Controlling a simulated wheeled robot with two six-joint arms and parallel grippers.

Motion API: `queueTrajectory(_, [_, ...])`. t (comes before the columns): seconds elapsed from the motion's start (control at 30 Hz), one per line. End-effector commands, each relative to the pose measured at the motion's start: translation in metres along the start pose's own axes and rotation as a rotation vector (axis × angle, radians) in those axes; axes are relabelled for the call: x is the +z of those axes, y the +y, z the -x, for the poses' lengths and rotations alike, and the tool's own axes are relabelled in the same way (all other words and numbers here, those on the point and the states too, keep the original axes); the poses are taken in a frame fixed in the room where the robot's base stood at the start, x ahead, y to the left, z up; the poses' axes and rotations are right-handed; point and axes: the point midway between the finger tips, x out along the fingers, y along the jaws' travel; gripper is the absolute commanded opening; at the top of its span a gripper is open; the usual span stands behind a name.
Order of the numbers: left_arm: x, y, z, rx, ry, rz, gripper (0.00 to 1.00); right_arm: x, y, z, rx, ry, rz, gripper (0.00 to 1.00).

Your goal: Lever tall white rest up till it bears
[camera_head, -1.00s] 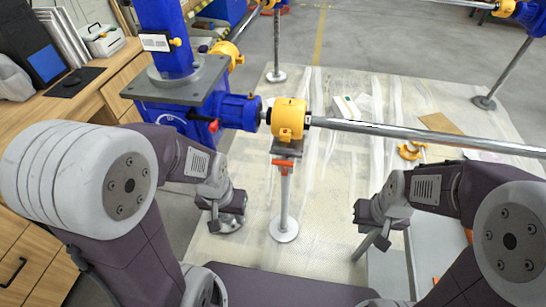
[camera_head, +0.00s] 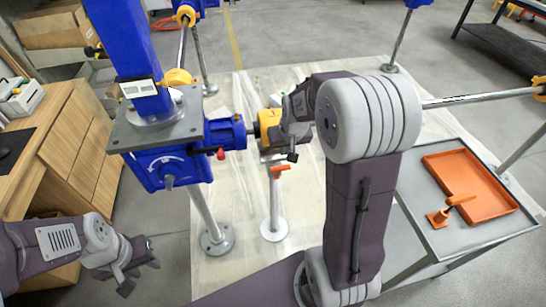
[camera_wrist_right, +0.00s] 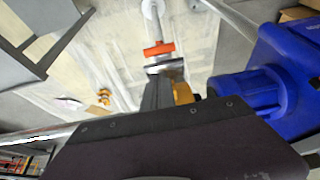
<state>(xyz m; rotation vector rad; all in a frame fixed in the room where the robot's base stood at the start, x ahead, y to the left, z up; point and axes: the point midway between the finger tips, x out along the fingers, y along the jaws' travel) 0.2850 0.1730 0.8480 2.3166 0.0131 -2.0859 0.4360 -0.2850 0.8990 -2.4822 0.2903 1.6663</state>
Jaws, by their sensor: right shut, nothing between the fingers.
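The tall white rest (camera_head: 272,205) stands upright on a round foot under the yellow coupling (camera_head: 266,122), with an orange lever (camera_head: 280,168) near its top. The wrist view shows its post, orange lever (camera_wrist_right: 158,49) and dark top plate (camera_wrist_right: 166,66). My right gripper (camera_head: 292,154) is shut and empty beside the coupling, above the lever; its fingers (camera_wrist_right: 156,92) point towards the top plate in the wrist view. Whether they touch the rest, or the plate touches the coupling, I cannot tell. My left gripper (camera_head: 138,272) hangs at lower left, away from the rest.
A grey cart (camera_head: 430,230) with an orange tray (camera_head: 485,185) and an orange tool (camera_head: 445,214) stands at right. A wooden desk (camera_head: 75,140) is at left. My right forearm hides part of the long shaft (camera_head: 475,98).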

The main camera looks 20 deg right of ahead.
Motion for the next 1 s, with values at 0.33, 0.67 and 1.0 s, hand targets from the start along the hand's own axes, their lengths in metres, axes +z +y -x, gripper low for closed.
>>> queueTrajectory(0.33, [0.001,0.0,-0.013,0.0,0.0,0.0,0.36,0.003,-0.001,-0.053,-0.001,-0.005,0.001,0.0])
queueTrajectory(0.67, [0.002,-0.001,-0.021,0.0,0.0,0.0,0.36,0.001,-0.001,-0.097,-0.001,-0.001,0.001,0.0])
queueTrajectory(1.0, [0.002,-0.001,-0.021,0.0,0.0,0.0,0.36,0.001,-0.001,-0.101,-0.001,0.0,0.001,0.0])
